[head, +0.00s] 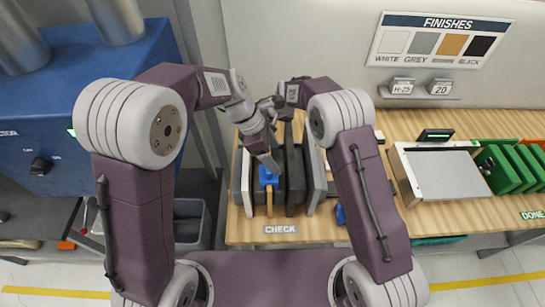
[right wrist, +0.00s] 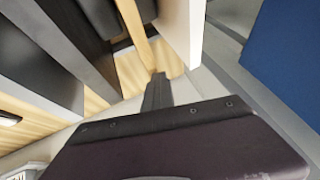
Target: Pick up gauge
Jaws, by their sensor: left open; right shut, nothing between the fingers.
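A small blue object (head: 268,178), which may be the gauge, sits among upright panels at the table's CHECK area. My left gripper (head: 269,163) points down right above it, jaws open; I cannot tell whether they touch or surround it. A second blue piece (head: 340,214) lies farther right on the table, partly hidden by my right arm. My right gripper shows as a dark finger shape in the right wrist view (right wrist: 157,92), shut and empty. In the head view it is largely hidden behind the arms.
Upright grey, white and dark panels (head: 294,178) stand close around the left gripper. A blue machine (head: 60,110) and a grey bin (head: 189,222) are at the left.

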